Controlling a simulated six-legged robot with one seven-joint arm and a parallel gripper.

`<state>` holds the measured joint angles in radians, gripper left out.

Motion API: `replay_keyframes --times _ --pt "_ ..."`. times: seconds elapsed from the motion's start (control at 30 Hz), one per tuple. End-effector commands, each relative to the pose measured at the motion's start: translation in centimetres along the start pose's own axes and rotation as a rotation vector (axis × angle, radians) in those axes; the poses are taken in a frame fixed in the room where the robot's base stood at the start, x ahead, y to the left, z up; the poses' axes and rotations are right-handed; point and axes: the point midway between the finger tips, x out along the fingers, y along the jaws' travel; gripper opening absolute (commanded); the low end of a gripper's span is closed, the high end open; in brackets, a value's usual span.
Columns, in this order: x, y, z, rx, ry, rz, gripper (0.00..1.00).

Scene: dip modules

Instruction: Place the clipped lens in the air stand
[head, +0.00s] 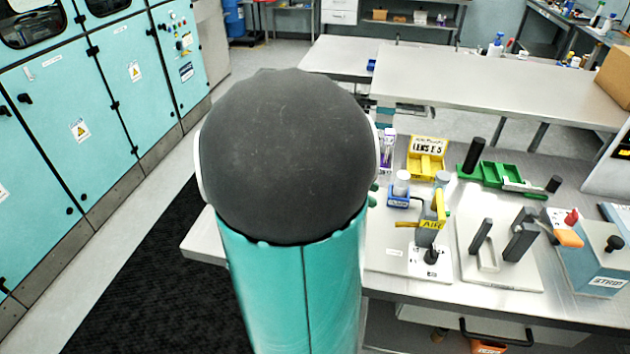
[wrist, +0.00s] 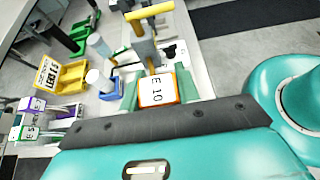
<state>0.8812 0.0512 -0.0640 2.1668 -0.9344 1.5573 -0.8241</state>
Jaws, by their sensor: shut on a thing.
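In the wrist view my gripper (wrist: 158,88) is shut on the clipped lens (wrist: 157,90), a small orange-edged piece with a white face marked "E 10". The green fingers are on both sides of it. The air stand (head: 432,224), grey with a yellow "AIR" label and yellow handle, stands on a pale base plate in the head view. In the wrist view a grey post with a yellow handle (wrist: 150,12) rises just beyond the held piece; I cannot tell whether they touch. In the head view my arm hides my gripper and the lens.
A blue holder with a white bottle (head: 401,184) stands left of the air stand. Behind are a yellow tray (head: 427,165) and a green tray (head: 495,176). Right are dark upright blocks on a plate (head: 500,265) and a "STRIP" box (head: 597,268). The bench's front strip is clear.

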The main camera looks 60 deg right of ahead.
Motion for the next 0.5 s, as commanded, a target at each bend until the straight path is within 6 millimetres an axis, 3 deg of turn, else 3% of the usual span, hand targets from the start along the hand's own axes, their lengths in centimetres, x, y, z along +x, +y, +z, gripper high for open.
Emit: replay_keyframes --times 0.2,0.5 --pt "1.3 2.4 -2.6 0.0 -0.001 -0.001 0.0" --pt "2.7 3.2 -5.1 -0.003 -0.001 -0.003 0.0"
